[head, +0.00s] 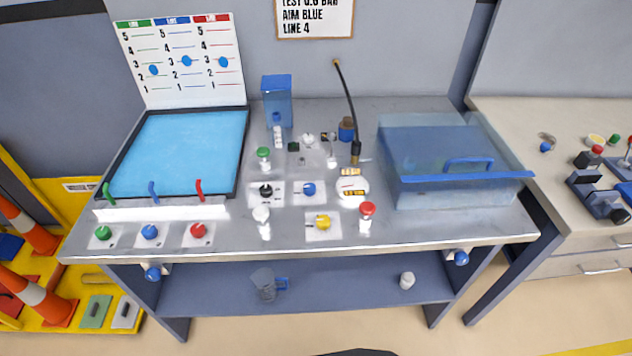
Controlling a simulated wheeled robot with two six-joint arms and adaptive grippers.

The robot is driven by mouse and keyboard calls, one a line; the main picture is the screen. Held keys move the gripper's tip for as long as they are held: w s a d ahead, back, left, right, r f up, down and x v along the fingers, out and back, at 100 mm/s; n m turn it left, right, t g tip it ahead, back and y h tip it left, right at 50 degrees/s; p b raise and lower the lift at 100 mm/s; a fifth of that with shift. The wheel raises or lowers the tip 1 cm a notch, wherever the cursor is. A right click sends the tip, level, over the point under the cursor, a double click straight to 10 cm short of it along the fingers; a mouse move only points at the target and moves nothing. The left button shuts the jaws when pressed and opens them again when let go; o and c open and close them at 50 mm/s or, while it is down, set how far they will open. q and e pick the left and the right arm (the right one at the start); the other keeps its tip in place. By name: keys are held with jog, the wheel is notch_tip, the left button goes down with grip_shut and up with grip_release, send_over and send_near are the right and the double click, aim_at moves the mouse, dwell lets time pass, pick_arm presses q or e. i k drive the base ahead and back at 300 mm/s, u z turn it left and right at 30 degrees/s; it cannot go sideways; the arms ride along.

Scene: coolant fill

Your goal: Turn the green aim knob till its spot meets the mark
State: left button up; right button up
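The green aim knob (102,233) sits on a small pale plate at the front left of the metal bench. The upright white chart (180,95) at the back left has green, blue and red columns numbered 1 to 5. A blue spot (153,70) lies in the green column, a little below line 3. Two more blue spots lie in the blue column (187,61) and the red column (223,62), near line 3. The mark cannot be told from the chart lines at this size. Neither gripper is in view, and nothing touches the green knob.
A blue aim knob (150,232) and a red one (198,230) stand right of the green knob. Behind are green, blue and red nozzles and a blue-floored tray (185,150). Valves crowd the bench middle; a clear blue-lidded box (440,185) stands right. The front edge is unobstructed.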

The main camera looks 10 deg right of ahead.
aim_at(103, 232)
jog(key=u, duration=2.2)
jog(key=i, duration=0.4)
jog(key=z, duration=0.7)
